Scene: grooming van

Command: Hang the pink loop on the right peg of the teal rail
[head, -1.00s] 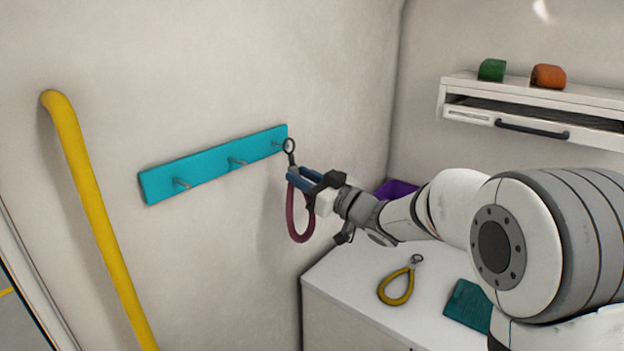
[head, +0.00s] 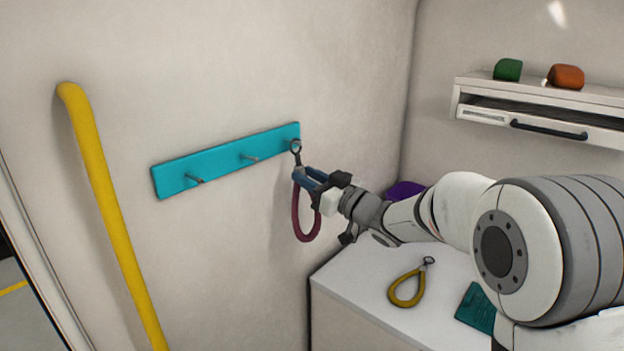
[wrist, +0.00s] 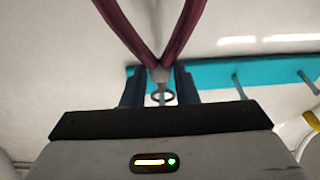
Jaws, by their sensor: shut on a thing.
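The teal rail (head: 222,163) is fixed to the wall, with three pegs. Its right peg (head: 287,146) is close to the metal ring (head: 296,146) at the top of the pink loop (head: 306,233). My gripper (head: 302,177) is shut on the loop just below the ring, and the dark pink band hangs below the fingers. In the wrist view the band (wrist: 180,35) and ring (wrist: 162,97) show between the fingers, with the rail (wrist: 280,72) behind. The ring overlaps the right peg in view; I cannot tell whether the peg passes through it.
A yellow grab bar (head: 100,200) stands left of the rail. A yellow loop (head: 406,292) and a teal item (head: 477,307) lie on the white counter (head: 360,300). A purple thing (head: 404,190) is partly hidden behind my arm. A shelf (head: 545,100) holds green and orange items.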

